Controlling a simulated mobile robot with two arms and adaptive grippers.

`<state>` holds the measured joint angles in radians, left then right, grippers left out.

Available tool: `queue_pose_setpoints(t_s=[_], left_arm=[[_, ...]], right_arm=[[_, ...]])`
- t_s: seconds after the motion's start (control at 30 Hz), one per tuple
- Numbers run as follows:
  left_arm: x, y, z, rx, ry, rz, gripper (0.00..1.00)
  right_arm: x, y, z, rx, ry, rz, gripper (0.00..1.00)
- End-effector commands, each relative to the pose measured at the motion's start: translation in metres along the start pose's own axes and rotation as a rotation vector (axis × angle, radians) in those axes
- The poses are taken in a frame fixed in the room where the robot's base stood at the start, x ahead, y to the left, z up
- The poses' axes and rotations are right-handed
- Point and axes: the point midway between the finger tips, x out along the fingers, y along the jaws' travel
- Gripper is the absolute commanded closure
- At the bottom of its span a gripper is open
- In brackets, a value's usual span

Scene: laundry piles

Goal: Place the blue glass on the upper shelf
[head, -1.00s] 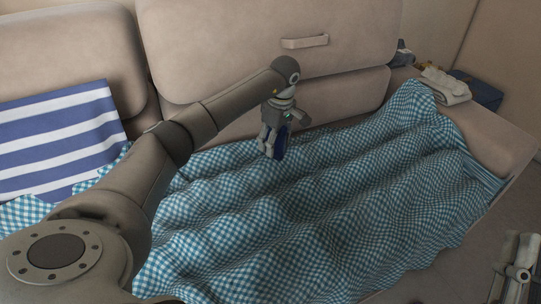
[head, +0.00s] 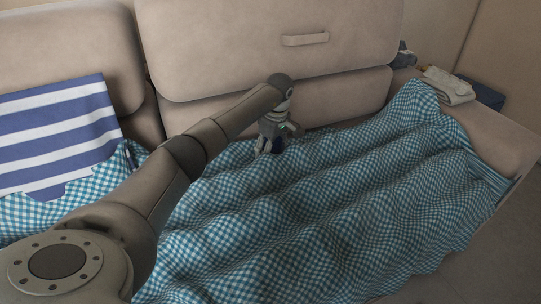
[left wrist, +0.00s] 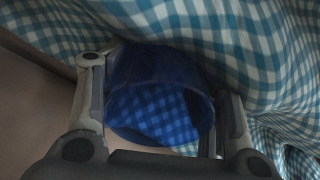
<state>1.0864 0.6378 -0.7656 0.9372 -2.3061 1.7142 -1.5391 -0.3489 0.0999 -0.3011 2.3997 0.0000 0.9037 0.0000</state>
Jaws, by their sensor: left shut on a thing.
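My left gripper (head: 268,148) is at the far edge of the checked blanket, near the sofa's backrest. It is shut on the blue glass (head: 279,146). In the left wrist view the glass (left wrist: 160,112) sits between the two fingers, and the checked cloth shows through it in blue. Whether the glass touches the blanket cannot be told. My right gripper is not in view. No upper shelf can be made out.
A blue and white checked blanket (head: 330,200) lies in folds over the sofa seat. A striped cushion (head: 60,130) stands at left. The backrest (head: 230,50) rises close behind the gripper. Folded light cloth (head: 448,86) and a dark blue item (head: 484,93) are at right.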

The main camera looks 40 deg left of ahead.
Motion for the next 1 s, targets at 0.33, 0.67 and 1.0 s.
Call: queue_pose_setpoints(t_s=[0.33, 0.67, 1.0], left_arm=[[0.0066, 0.0001, 0.0008, 0.0, 0.0, 0.001, 0.73], [0.0099, -0.0002, 0.0013, 0.0, 0.0, 0.0, 0.22], [0.0082, -0.0001, 0.0011, 0.0, 0.0, 0.0, 0.22]], right_arm=[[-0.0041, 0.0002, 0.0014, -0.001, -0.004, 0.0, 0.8], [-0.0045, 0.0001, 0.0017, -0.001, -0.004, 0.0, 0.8], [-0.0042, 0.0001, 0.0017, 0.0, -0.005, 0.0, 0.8]])
